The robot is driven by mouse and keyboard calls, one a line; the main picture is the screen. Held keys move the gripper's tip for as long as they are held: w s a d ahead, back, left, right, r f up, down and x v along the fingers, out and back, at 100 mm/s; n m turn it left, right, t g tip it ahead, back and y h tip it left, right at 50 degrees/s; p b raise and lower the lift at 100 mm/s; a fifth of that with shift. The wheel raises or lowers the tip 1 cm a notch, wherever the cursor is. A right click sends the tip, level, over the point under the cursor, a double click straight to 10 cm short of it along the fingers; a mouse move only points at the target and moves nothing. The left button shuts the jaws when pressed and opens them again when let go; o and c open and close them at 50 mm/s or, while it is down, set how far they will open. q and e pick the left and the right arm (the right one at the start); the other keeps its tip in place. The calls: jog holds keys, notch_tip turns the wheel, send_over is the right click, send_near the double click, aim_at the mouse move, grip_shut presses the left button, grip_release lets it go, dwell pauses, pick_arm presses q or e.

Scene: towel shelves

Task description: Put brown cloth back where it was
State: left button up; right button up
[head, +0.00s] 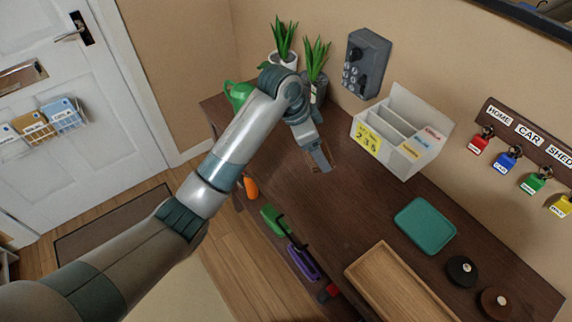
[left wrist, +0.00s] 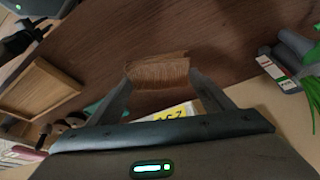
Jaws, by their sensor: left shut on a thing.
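A brown folded cloth (left wrist: 158,72) is held between the two fingers of my left gripper (left wrist: 160,79) in the left wrist view. Its layered edge faces the camera. My left gripper (head: 321,160) reaches over the dark wooden table in the head view, just left of the white organizer. Only a little brown shows at its fingertips there, and the arm hides part of the table behind. Whether the cloth touches the tabletop is hard to tell. My right gripper is not clearly seen.
The dark table (head: 300,205) holds a white organizer (head: 423,151), a teal tray (head: 425,225), a wooden tray (head: 385,285) and two round discs. Potted plants (head: 284,45) and a green watering can (head: 238,92) stand at the far end. Tabletop left of the organizer is clear.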

pick_arm(q)
jog(key=shift+s+d+r, duration=0.2)
jog(key=shift+d+r, duration=0.05)
jog(key=shift+d, duration=0.1)
jog(key=shift+w+a, duration=0.1)
jog(key=shift+w, duration=0.05)
jog(key=shift+a+f, duration=0.1)
jog(key=shift+a, duration=0.05)
jog(key=shift+w+a+f, duration=0.1)
jog(key=shift+w+a, duration=0.1)
jog(key=w+a+f+p, duration=0.1)
jog(key=a+f, duration=0.1)
jog(key=a, duration=0.1)
jog(key=w+a+f+p, duration=0.1)
jog(key=w+a+f, duration=0.1)
jog(key=a, duration=0.1)
jog(key=w+a+f+p, duration=0.1)
jog(key=w+a+f, duration=0.1)
jog(key=a, duration=0.1)
jog(key=shift+f+p, duration=0.1)
jog(key=shift+p, duration=0.25)
jog(key=shift+w+a+f, duration=0.15)
jog(key=shift+a+f, duration=0.05)
jog(key=shift+f, duration=0.05)
pick_arm(e)
jog(key=r, duration=0.3)
jog(key=shift+a+r, duration=0.35)
jog(key=shift+r, duration=0.05)
jog(key=shift+a, duration=0.1)
